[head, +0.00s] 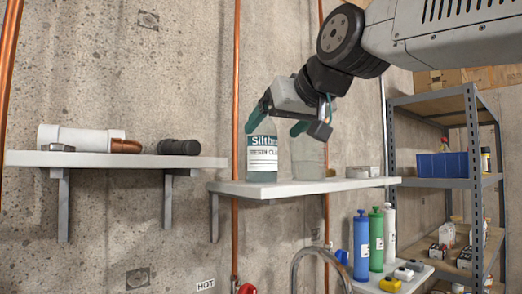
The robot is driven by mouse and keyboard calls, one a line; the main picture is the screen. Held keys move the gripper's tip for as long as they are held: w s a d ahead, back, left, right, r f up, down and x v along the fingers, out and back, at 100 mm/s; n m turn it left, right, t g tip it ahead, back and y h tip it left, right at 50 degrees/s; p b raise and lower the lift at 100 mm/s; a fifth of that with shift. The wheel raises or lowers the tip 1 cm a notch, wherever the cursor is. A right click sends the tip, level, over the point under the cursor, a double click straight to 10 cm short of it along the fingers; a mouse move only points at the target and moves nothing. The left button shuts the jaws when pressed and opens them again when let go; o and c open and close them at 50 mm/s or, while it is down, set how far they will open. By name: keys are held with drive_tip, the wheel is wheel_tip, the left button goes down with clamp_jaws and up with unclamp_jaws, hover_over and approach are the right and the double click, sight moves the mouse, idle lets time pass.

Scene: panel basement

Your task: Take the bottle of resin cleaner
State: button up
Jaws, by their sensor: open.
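The bottle of resin cleaner (262,165) stands upright on the right wall shelf (300,188). It is teal with a white label reading "Siltbr…" and "RESIN CLEA…". Its top is partly hidden by my gripper. My gripper (275,122) reaches down from the upper right, with teal fingers apart. One finger is at the bottle's upper left, the other at its upper right. I cannot tell whether they touch the bottle.
A clear container (308,158) stands just right of the bottle, close to my gripper. A small round tin (339,171) is further right. The left shelf (110,159) holds pipe fittings. Copper pipes (236,90) run up the wall. A metal rack (470,130) stands at right.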

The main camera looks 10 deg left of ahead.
sight(258, 143)
drive_tip(key=x, duration=0.7)
drive_tip(key=shift+a+f, duration=0.1)
drive_tip(key=shift+a, duration=0.35)
drive_tip(key=c, duration=1.2)
